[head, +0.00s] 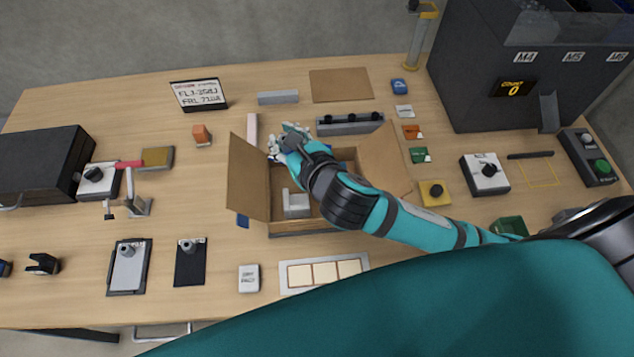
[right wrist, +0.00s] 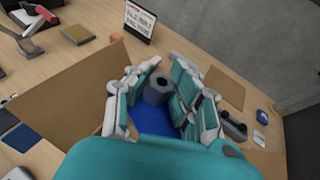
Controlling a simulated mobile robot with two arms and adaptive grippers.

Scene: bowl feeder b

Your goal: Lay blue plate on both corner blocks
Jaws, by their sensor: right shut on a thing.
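The blue plate (right wrist: 150,120) shows in the right wrist view as a flat blue surface with a grey cylindrical knob (right wrist: 157,90) on it. My right gripper (right wrist: 160,82) is shut on this knob, with its white and teal fingers on both sides. In the head view my right gripper (head: 284,140) is over the far left part of the open cardboard box, and the hand hides most of the plate. One pale corner block (head: 297,206) sits in the near left part of the box. A second corner block cannot be made out. My left gripper is not in view.
The cardboard box's left flap (head: 248,178) and right flap (head: 385,160) stand open. A grey rail with black knobs (head: 350,124) lies behind the box. A pale strip with several cream squares (head: 323,273) lies in front. A yellow button box (head: 434,193) stands at right.

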